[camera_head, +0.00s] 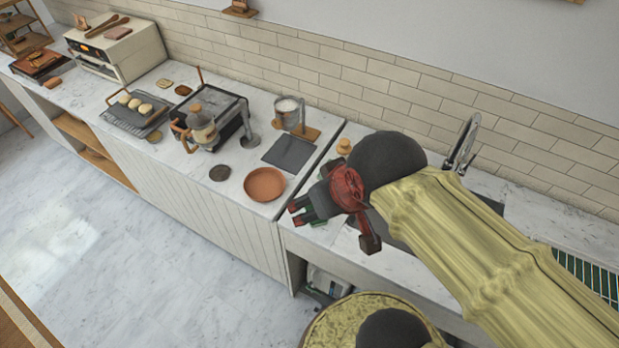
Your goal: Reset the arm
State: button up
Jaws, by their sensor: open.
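My gripper (303,208) is over the front part of the counter, just right of the terracotta dish (264,185). Its dark and green fingers point to the left in the picture and are apart, with nothing seen between them. My arm, in a yellowish cover, reaches in from the lower right. It hides part of the sink area behind it.
A dark flat mat (289,152), a metal pitcher (287,113), a pot (201,128) and a tray of buns (138,115) stand along the marble counter. A faucet (463,142) rises behind my arm. The floor (130,250) at left is clear.

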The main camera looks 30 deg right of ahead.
notch_tip(320, 180, down, 11)
jog(key=b, duration=1)
jog(key=shift+r, duration=0.2)
